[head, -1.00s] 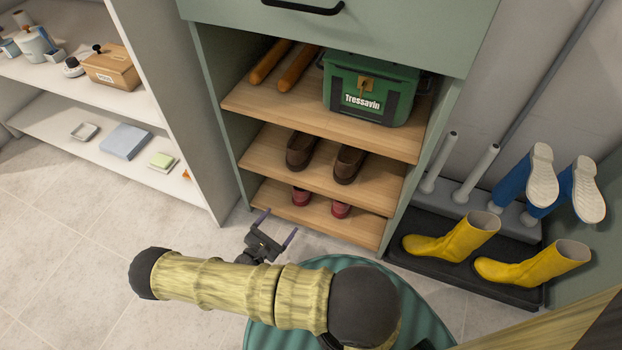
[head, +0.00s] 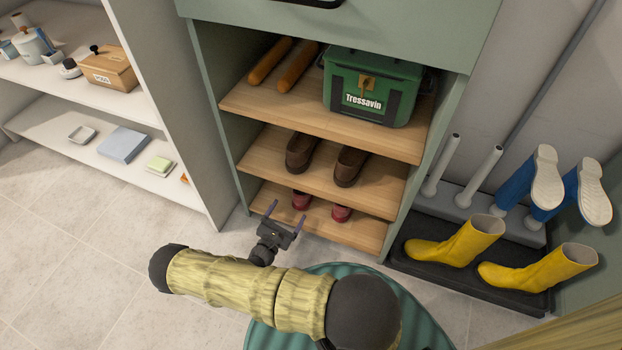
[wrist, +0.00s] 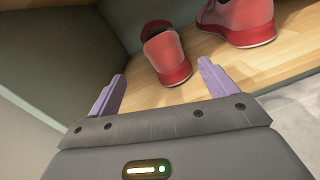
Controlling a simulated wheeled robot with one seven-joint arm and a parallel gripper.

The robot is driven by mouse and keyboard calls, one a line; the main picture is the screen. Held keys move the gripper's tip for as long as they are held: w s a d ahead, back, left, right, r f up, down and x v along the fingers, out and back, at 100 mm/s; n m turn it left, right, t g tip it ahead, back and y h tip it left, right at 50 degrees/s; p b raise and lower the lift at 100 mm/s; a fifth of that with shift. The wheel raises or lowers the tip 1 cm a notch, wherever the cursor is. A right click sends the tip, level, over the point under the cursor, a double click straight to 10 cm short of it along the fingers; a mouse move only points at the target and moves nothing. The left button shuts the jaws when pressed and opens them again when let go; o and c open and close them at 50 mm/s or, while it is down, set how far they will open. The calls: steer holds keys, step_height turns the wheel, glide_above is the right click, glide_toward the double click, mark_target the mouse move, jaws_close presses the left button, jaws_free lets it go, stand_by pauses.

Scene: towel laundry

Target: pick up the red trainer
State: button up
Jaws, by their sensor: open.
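Two red trainers sit on the bottom shelf of the green cabinet. In the head view the left red trainer (head: 301,200) and the right red trainer (head: 341,213) show only in part, beneath the middle shelf. In the wrist view the left one (wrist: 166,54) lies just beyond the fingertips, roughly between them, and the right one (wrist: 240,22) stands to its right, cut by the top edge. My gripper (head: 287,217) is open and empty at the front of the bottom shelf, and its purple fingers (wrist: 163,82) point inward. It does not appear to touch either trainer.
The middle shelf (head: 270,160) holds brown shoes (head: 351,166) above the trainers. The cabinet's side wall (wrist: 50,50) is close to the left finger. A green case (head: 372,86) sits on the upper shelf.

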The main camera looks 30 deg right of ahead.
mark_target(295, 201)
steer(key=b+x, duration=0.1)
steer(key=x, duration=0.3)
steer(key=shift+w+d+f, duration=0.1)
steer(key=shift+d, duration=0.1)
steer(key=shift+w+d, duration=0.2)
steer(key=shift+d, duration=0.1)
steer(key=b+x, duration=0.1)
steer(key=x, duration=0.1)
steer(key=b+x, duration=0.2)
steer(key=shift+d+f+b, duration=0.25)
steer(key=shift+d+b, duration=0.05)
steer(key=shift+d, duration=0.1)
steer(key=shift+w+d, duration=0.15)
steer(key=shift+d, duration=0.05)
steer(key=shift+r, duration=0.15)
steer(key=c, duration=1.2)
